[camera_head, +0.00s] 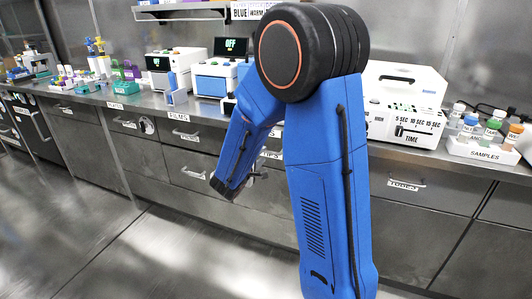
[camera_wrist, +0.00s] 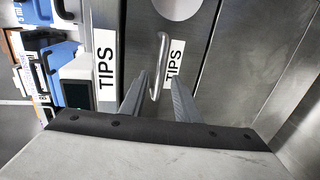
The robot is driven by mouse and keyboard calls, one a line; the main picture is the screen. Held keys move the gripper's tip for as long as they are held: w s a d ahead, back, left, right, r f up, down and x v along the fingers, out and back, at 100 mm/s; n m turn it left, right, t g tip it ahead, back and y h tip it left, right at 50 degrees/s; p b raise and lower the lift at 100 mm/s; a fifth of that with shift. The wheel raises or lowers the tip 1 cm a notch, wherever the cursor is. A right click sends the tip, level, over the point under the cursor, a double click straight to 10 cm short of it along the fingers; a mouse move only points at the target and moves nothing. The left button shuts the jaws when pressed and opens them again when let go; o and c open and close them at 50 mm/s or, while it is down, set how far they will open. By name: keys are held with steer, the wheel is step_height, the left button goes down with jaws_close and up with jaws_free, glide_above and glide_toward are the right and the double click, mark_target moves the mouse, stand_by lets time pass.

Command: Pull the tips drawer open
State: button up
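The tips drawer (camera_wrist: 140,40) is a plain metal front with a white TIPS label (camera_wrist: 173,63) and a bar handle (camera_wrist: 161,60). In the wrist view my gripper (camera_wrist: 160,80) is open, with one finger on each side of the handle's near part. I cannot tell whether either finger touches the bar. The drawer front looks flush with its neighbours.
A second TIPS label (camera_wrist: 105,68) is on the bench edge. Other drawers with handles, such as the one labelled TUBES (camera_head: 404,185), flank it. Instruments and a samples rack (camera_head: 483,150) stand on the bench above. The floor (camera_head: 70,215) in front is clear.

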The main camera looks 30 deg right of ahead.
mark_target(266, 152)
steer(key=shift+x, duration=2.85)
jaws_close()
